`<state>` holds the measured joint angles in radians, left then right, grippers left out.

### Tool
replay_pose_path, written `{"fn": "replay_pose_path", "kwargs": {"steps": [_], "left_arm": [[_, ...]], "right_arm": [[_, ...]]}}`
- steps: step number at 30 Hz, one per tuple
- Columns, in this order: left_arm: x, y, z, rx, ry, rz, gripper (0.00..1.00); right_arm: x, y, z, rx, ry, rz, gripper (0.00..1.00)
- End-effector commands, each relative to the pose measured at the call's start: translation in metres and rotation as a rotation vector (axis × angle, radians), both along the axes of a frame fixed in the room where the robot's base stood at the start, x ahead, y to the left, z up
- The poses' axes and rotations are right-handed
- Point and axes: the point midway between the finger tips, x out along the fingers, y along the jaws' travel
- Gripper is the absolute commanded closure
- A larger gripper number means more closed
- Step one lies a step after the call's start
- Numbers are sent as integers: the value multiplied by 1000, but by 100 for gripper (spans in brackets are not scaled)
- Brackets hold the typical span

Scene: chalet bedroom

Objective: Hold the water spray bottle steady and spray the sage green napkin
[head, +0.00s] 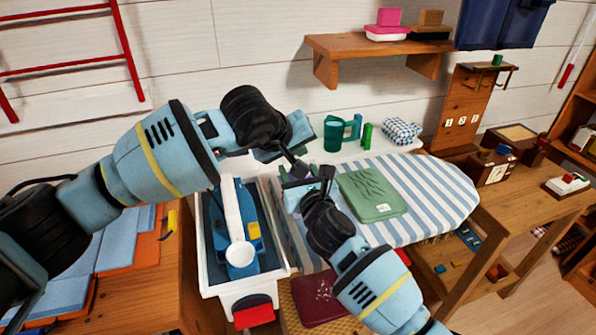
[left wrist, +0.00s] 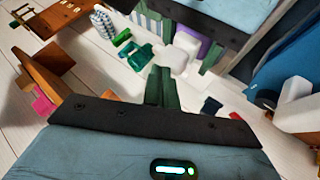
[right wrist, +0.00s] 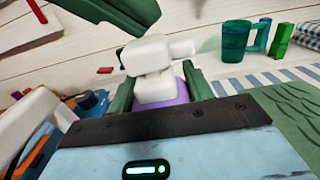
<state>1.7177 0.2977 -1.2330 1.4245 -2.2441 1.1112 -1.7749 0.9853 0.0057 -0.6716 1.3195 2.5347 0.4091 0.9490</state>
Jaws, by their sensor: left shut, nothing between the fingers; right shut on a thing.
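The spray bottle has a purple body (right wrist: 175,98) and a white spray head (right wrist: 155,60). My right gripper (head: 308,188) is shut on the body, which stands between its green fingers in the right wrist view. My left gripper (head: 298,164) is shut and empty. Its fingertips are close to the white spray head (left wrist: 172,60) in the left wrist view; I cannot tell whether they touch. The sage green napkin (head: 372,193) lies flat on the blue-and-white striped board (head: 440,190), right of the bottle. In the head view the grippers mostly hide the bottle.
A green mug (head: 333,136) and a checked cloth bundle (head: 402,131) stand behind the board. A white bin (head: 211,270) with blue things is left of it. A wooden shelf (head: 350,45) hangs above. A dark red folded cloth (head: 318,299) lies in front.

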Motion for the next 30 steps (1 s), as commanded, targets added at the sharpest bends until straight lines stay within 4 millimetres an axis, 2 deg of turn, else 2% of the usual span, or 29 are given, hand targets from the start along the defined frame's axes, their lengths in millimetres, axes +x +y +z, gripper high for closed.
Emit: {"fn": "replay_pose_path", "kwargs": {"steps": [30], "left_arm": [[0, 0, -12, 2, 3, 1, 100]], "right_arm": [[0, 0, -1, -1, 2, 0, 83]]}}
